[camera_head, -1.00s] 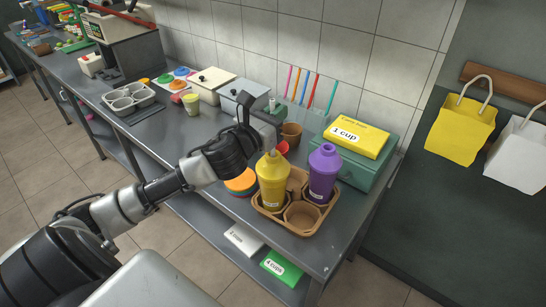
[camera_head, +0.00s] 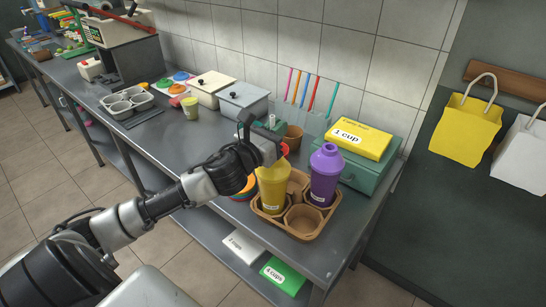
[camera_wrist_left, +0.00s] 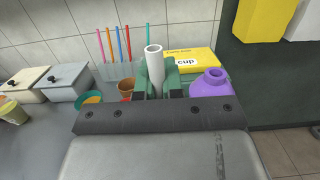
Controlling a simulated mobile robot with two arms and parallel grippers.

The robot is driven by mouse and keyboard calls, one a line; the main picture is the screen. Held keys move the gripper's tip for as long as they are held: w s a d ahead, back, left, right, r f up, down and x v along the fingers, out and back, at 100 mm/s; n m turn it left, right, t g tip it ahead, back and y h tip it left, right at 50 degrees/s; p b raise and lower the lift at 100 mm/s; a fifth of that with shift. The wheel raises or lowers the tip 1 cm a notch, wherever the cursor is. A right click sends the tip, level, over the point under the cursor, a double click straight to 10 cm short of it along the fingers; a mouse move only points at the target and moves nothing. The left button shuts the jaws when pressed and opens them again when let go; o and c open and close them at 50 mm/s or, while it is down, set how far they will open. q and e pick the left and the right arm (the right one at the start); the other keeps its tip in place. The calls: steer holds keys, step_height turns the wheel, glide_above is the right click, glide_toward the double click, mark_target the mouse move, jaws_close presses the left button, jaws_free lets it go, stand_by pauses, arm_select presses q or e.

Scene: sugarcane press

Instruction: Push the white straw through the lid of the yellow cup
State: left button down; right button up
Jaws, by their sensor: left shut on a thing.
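The purple cup (camera_head: 324,175) stands in the carrier to the right. My right gripper is not in view.
A brown cup (camera_head: 293,137) and a rack of coloured straws (camera_head: 311,121) stand behind. A green box (camera_head: 370,171) with a yellow "1 cup" pack (camera_head: 358,138) is at the back right. The counter's front edge runs close to the carrier.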

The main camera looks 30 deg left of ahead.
mark_target(271, 118)
arm_select(q)
steer(key=shift+f+b, duration=0.95)
steer(key=shift+f, duration=0.45)
steer(key=c, duration=1.2)
jaws_free()
step_height(271, 118, up, 7)
steer(key=p, duration=0.7)
steer(key=shift+r, duration=0.1)
